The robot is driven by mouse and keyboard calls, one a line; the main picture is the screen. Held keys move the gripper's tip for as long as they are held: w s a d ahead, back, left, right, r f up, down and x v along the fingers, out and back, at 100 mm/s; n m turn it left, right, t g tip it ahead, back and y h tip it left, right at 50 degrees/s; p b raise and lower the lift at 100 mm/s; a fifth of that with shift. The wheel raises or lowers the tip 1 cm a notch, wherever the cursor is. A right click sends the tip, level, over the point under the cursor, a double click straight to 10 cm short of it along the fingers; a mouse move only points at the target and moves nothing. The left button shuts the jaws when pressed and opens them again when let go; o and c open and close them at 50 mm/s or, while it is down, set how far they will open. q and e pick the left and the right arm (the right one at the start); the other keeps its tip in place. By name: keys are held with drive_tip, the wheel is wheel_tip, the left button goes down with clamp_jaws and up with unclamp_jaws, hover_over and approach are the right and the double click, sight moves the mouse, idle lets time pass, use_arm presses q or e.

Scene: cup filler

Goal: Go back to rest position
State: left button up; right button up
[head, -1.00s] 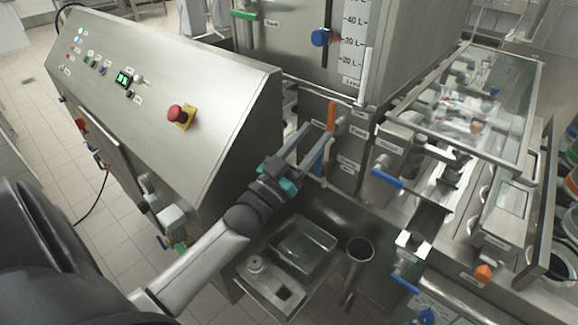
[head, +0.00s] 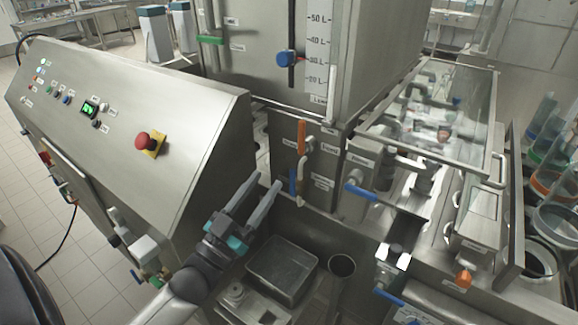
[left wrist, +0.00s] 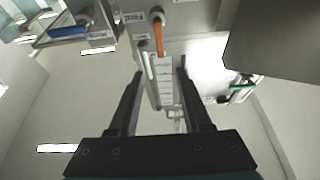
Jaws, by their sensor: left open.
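My left gripper (head: 262,189) is open and empty. It is in front of the machine, below and to the left of the orange-handled valve (head: 301,137), and apart from it. In the left wrist view the two fingers (left wrist: 157,75) stand apart with nothing between them, and the orange handle (left wrist: 158,38) shows beyond their tips. My right gripper is in neither view.
A sloped control panel (head: 130,110) with a red emergency button (head: 145,141) stands left of my arm. A metal tray (head: 282,270) and a round cup-like opening (head: 341,266) lie below the gripper. A blue-handled valve (head: 361,192) and a glass cover (head: 440,110) are at the right.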

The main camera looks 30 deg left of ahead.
use_arm(q)
drive_tip(key=s+d+f+g+y, duration=0.1)
drive_tip(key=d+f+g, duration=0.3)
drive_tip(key=f, duration=0.2)
drive_tip(key=s+d+f+g, duration=0.1)
drive_tip(key=d+f+g, duration=0.2)
drive_tip(key=f+g, duration=0.25)
drive_tip(key=s+d+f+g, duration=0.3)
drive_tip(key=s+g, duration=0.2)
drive_tip(key=s, duration=0.3)
drive_tip(key=s+d+f+g, duration=0.2)
drive_tip(key=s+g, duration=0.2)
drive_tip(key=s, duration=0.4)
wheel_tip(320, 180, down, 28)
drive_tip(key=s+r+m+g+b, duration=0.1)
drive_tip(key=s+g+b, duration=0.1)
drive_tip(key=b, duration=0.3)
drive_tip(key=s+a+f+b, duration=0.1)
drive_tip(key=s+f+b, duration=0.1)
drive_tip(key=s+f, duration=0.5)
drive_tip(key=s+a+f+y+b, duration=0.1)
drive_tip(key=s+f+b, duration=0.2)
drive_tip(key=s+f, duration=0.5)
wheel_tip(320, 180, down, 5)
drive_tip(key=shift+s+a+r+g, duration=0.2)
drive_tip(key=shift+s+a+g, duration=0.05)
drive_tip(key=shift+g, duration=0.2)
